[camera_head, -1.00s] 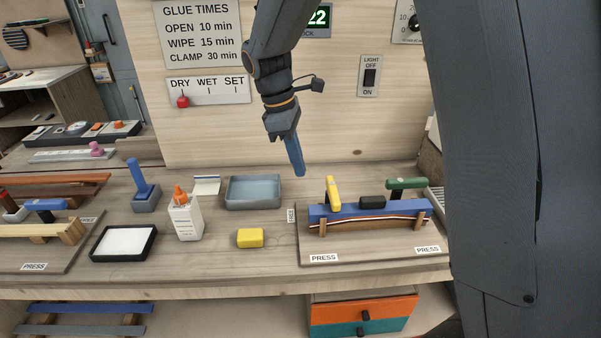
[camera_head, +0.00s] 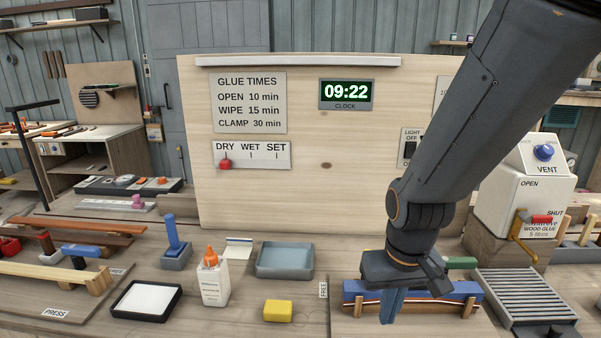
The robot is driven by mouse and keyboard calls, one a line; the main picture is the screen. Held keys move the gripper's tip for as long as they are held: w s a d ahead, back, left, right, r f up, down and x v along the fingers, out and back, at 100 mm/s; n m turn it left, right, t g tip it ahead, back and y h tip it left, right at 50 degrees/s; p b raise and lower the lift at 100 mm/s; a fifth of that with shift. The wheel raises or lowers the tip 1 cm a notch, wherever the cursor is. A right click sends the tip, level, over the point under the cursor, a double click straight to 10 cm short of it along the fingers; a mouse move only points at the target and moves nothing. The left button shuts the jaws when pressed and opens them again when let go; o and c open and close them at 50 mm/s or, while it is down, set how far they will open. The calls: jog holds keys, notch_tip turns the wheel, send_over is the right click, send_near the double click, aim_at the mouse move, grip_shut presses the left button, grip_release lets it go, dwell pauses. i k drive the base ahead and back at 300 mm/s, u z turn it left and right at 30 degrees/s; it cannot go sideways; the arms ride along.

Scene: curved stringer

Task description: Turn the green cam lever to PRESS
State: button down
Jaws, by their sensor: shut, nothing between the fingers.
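The green cam lever (camera_head: 462,263) shows only in part beside my wrist, above the right side of the blue press bar (camera_head: 457,289). It looks roughly level, and its left end is hidden behind my arm. My gripper (camera_head: 391,311) points down in front of the press bar, left of the green lever. Its fingers are shut and empty, and I cannot tell whether they touch the bar. The yellow lever is hidden behind my arm. The PRESS labels of this fixture do not show.
A grey roller rack (camera_head: 525,296) and a white glue tank (camera_head: 524,195) stand to the right. A glue bottle (camera_head: 214,281), yellow block (camera_head: 278,311), grey tray (camera_head: 285,261) and black-rimmed tray (camera_head: 146,301) lie left.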

aim_at(462, 263)
jog(key=k, duration=1.35)
jog(key=z, duration=0.45)
jog(key=i, duration=0.45)
jog(key=z, duration=0.55)
jog(key=i, duration=1.2)
jog(key=u, duration=0.75)
